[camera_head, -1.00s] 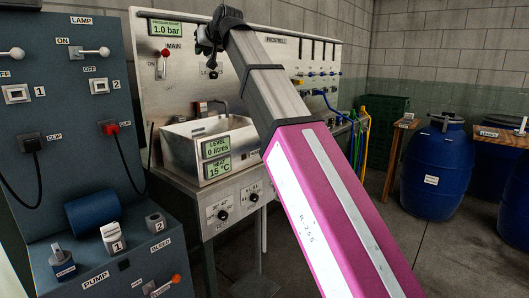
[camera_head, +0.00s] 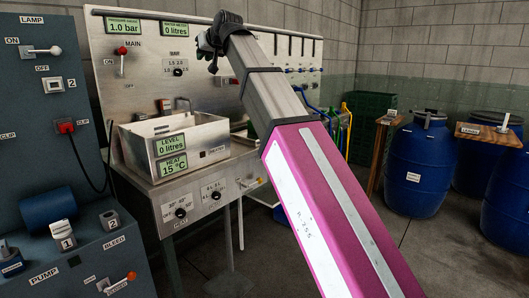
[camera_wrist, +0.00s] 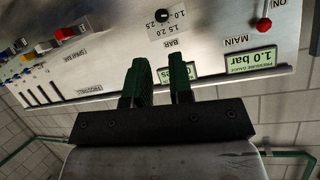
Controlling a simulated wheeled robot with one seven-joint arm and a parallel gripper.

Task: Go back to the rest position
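My arm, with its magenta and grey links, reaches up from the bottom right of the head view. My gripper (camera_head: 208,46) is at its far end, small and dark, in front of the steel control panel (camera_head: 110,80). In the wrist view my gripper (camera_wrist: 160,66) shows two dark green fingers with a clear gap between them. It is open, with nothing held. The panel (camera_wrist: 110,60) appears tilted and upside down behind the fingers. I cannot tell how far they are from it.
A steel tank (camera_head: 130,150) stands below the panel, reading 0 litres and 15 °C. A blue-grey lamp and pump cabinet (camera_head: 25,105) is at the left. Blue barrels (camera_head: 416,165) and a wooden stand (camera_head: 484,134) are at the right. The floor (camera_head: 400,255) at lower right is clear.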

